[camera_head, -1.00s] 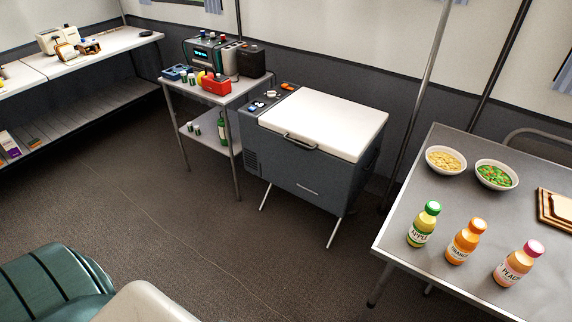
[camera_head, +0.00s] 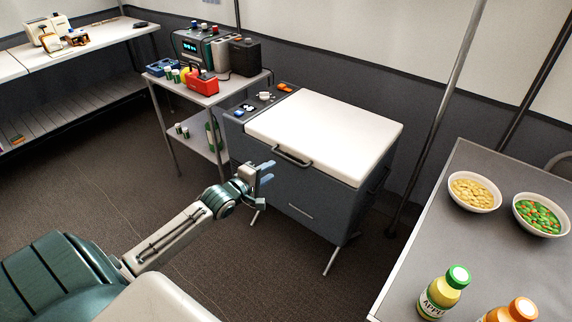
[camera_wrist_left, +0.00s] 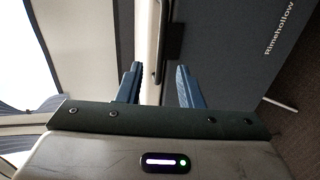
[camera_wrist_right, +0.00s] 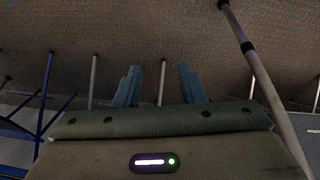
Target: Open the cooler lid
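The cooler (camera_head: 270,185) is a dark grey chest on thin legs, with its white lid (camera_head: 325,135) shut. A grey bar handle (camera_head: 291,158) runs along the lid's front edge. My left gripper (camera_head: 270,172) is open in front of the cooler, just left of and below the handle. In the left wrist view, the handle (camera_wrist_left: 160,45) lies ahead, roughly in line with the gap between the open fingers (camera_wrist_left: 158,78); contact cannot be told. My right gripper (camera_wrist_right: 160,82) is open and empty in its wrist view, facing the floor. It is outside the head view.
A small cart (camera_head: 206,92) with a red box and other items stands left of the cooler. A metal table (camera_head: 420,250) with bowls and bottles is at the right. A pole (camera_head: 440,110) rises behind the cooler's right side. Floor in front is clear.

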